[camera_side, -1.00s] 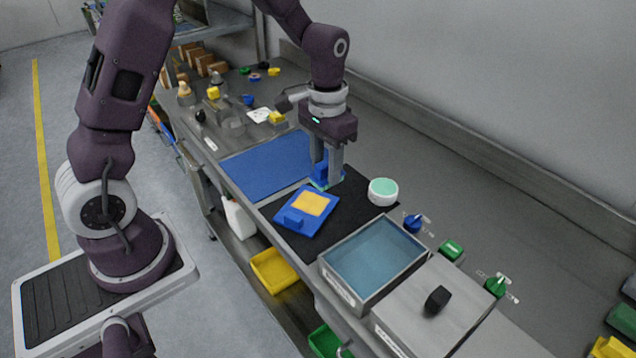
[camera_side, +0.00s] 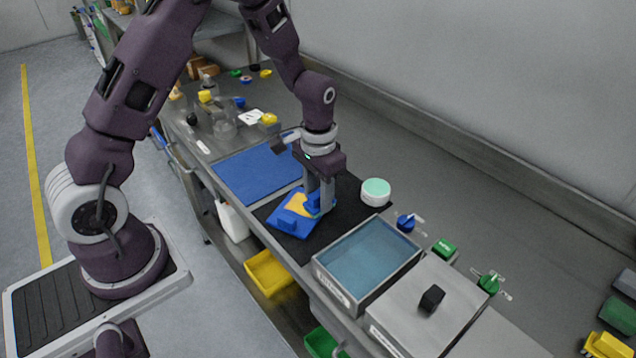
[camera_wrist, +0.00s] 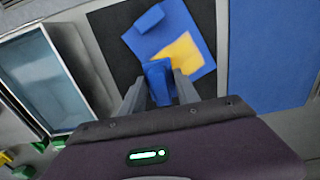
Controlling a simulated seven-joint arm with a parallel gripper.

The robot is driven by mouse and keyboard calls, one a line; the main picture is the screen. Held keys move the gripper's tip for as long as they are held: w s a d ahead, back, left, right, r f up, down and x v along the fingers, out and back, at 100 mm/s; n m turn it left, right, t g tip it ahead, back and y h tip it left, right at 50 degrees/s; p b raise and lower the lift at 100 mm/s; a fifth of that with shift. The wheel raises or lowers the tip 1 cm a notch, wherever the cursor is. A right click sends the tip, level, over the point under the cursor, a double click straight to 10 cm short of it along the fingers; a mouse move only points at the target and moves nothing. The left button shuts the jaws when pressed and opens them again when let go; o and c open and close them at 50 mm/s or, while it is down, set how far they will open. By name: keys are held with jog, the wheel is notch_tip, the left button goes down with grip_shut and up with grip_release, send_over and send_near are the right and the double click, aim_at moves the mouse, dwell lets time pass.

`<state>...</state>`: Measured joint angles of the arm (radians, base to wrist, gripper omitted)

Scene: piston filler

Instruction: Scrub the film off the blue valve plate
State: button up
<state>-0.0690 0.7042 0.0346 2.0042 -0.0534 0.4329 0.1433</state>
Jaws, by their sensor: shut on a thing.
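The blue valve plate (camera_side: 287,223) lies on the black mat, with a raised blue block at one end. A yellow-orange film patch (camera_side: 297,203) covers part of its top and is partly hidden by my gripper in the side view. My gripper (camera_side: 318,203) points down and is shut on a blue block-shaped scrubber (camera_wrist: 157,82), which is over or against the plate's edge beside the film. I cannot tell whether it touches the film. The plate (camera_wrist: 151,45) and film (camera_wrist: 181,54) also show in the wrist view.
A black mat (camera_side: 334,226) lies under the plate, with a blue mat (camera_side: 250,170) to its left. A tank of bluish liquid (camera_side: 369,262) and a closed steel lid with a black knob (camera_side: 432,298) stand right. A white tub with a mint top (camera_side: 376,191) stands behind.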

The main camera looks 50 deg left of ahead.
jog(key=shift+s+a+f, duration=0.1)
jog(key=shift+a+f, duration=0.25)
grip_shut()
jog(key=shift+s+a, duration=0.45)
jog(key=shift+a, duration=0.6)
jog(key=shift+s+a, duration=0.45)
jog(key=shift+a, duration=0.6)
jog(key=shift+s+a, duration=0.45)
jog(key=shift+a, duration=0.6)
jog(key=shift+w+d, duration=0.5)
jog(key=shift+d, duration=0.65)
jog(key=shift+w+d, duration=0.45)
jog(key=shift+d, duration=0.75)
jog(key=shift+w+d, duration=0.5)
jog(key=shift+d, duration=0.65)
jog(key=shift+s, duration=0.3)
jog(key=shift+s+a, duration=0.45)
jog(key=shift+a, duration=0.7)
jog(key=shift+s+a, duration=0.5)
jog(key=shift+a, duration=0.65)
jog(key=shift+s+a, duration=0.45)
jog(key=shift+a, duration=0.7)
jog(key=shift+w+d, duration=0.5)
jog(key=shift+d, duration=0.7)
jog(key=shift+w+d, duration=0.5)
jog(key=shift+d, duration=0.75)
jog(key=shift+w+d, duration=0.5)
jog(key=shift+d, duration=0.7)
jog(key=shift+a+r, duration=0.1)
jog(key=shift+r, duration=4.1)
